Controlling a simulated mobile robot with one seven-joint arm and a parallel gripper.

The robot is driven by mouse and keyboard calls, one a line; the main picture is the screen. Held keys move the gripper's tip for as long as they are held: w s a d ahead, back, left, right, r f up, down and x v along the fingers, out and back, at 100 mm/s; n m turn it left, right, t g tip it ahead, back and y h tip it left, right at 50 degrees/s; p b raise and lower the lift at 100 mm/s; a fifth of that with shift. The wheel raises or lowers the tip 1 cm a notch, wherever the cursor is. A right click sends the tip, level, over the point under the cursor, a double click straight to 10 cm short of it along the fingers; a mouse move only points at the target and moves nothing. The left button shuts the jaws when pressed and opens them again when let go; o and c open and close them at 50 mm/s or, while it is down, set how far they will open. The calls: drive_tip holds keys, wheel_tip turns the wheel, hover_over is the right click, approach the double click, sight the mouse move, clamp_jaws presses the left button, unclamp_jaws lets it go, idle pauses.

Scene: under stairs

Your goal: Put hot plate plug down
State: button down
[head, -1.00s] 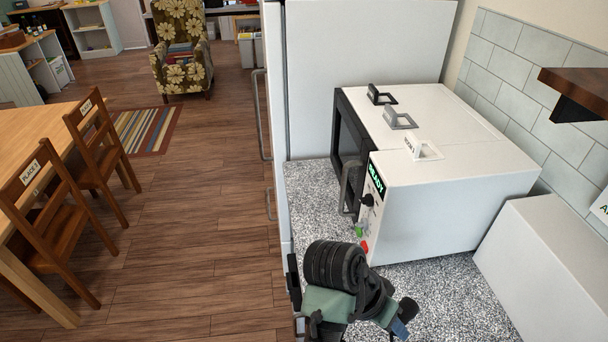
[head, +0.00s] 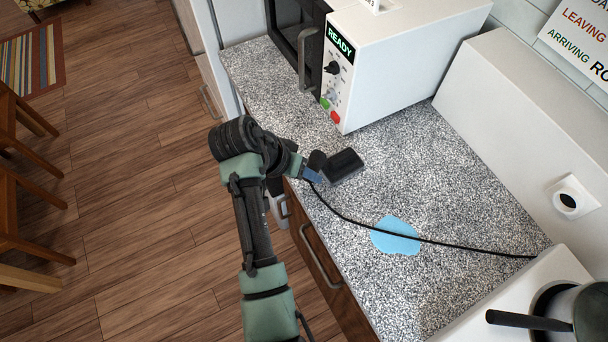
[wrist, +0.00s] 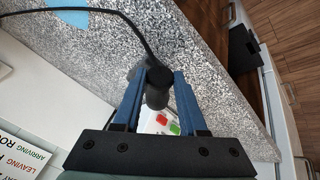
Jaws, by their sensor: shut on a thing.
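The black plug (wrist: 156,88) is between the blue fingers of my gripper (wrist: 156,100) in the wrist view. In the head view the plug (head: 317,159) shows at the tips of my gripper (head: 314,172), near the counter's front edge. Whether it touches the counter (head: 400,180) is unclear. Its thin black cable (head: 345,217) runs right across the counter, over a light blue patch (head: 396,235), to a white appliance (head: 500,310), likely the hot plate, with a dark-handled pot (head: 590,315) on it.
A black block (head: 344,165) lies on the counter just right of the plug. A white oven-like machine (head: 400,60) reading READY stands behind, with green and red buttons. A round wall socket (head: 572,198) is at right. The middle of the counter is largely clear.

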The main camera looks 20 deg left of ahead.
drive_tip(key=shift+f, duration=1.2)
drive_tip(key=shift+f, duration=0.1)
drive_tip(key=shift+f+b, duration=0.3)
drive_tip(key=shift+f, duration=0.25)
drive_tip(key=shift+c, duration=2.3)
unclamp_jaws()
drive_tip(key=shift+r, duration=0.1)
drive_tip(key=shift+r+p, duration=0.3)
drive_tip(key=shift+r, duration=0.05)
drive_tip(key=v, duration=1.2)
drive_tip(key=shift+r, duration=0.25)
